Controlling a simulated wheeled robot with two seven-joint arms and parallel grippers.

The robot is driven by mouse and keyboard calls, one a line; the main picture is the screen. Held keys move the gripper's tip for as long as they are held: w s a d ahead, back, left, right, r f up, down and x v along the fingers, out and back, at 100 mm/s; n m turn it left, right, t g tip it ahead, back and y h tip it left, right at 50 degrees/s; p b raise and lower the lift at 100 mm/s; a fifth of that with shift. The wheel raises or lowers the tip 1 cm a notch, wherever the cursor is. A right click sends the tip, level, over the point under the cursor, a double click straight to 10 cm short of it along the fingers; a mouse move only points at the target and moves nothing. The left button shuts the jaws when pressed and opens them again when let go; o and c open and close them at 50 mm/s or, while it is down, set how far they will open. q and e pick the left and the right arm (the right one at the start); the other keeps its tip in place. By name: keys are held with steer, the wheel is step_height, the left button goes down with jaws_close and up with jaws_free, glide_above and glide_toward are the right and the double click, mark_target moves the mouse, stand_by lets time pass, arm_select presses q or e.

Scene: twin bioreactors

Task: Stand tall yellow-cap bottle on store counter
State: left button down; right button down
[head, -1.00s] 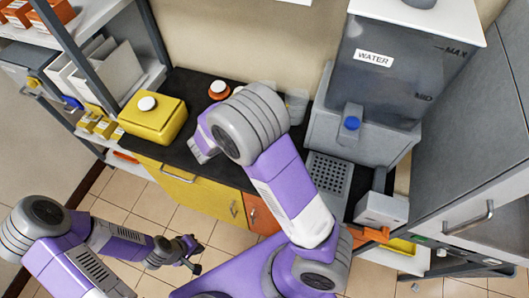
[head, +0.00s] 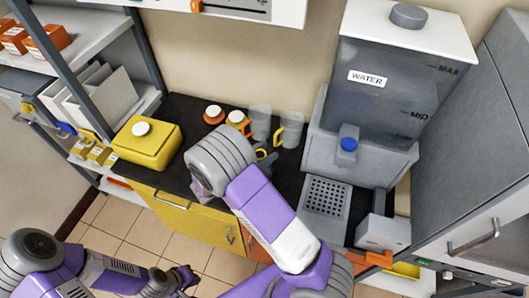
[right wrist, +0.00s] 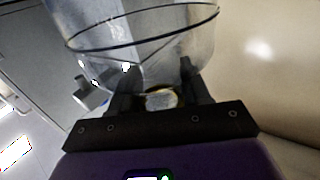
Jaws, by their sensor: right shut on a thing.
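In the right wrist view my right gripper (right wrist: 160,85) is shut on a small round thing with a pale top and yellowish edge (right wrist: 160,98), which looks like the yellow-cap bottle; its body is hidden. A large clear vessel (right wrist: 140,35) stands just beyond the fingers. In the head view my right arm hides most of this gripper over the black store counter (head: 180,92); a bit of yellow and dark shows beside the wrist. My left gripper (head: 183,278) is low at the lower left, over the floor, and too small to read.
A yellow canister (head: 148,145) with a white cap stands at the counter's left. Orange-collared bottles (head: 214,114) and clear jugs (head: 260,120) with yellow handles stand at the back. The water tank (head: 385,95) and its drip grid (head: 327,196) are on the right.

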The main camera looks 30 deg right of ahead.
steer(key=shift+f, duration=0.1)
steer(key=c, duration=0.5)
jaws_free()
steer(key=shift+r, duration=0.2)
steer(key=a, duration=0.4)
steer(key=s+a, duration=0.1)
steer(key=a, duration=0.7)
steer(key=shift+s+f, duration=0.1)
steer(key=shift+s, duration=0.1)
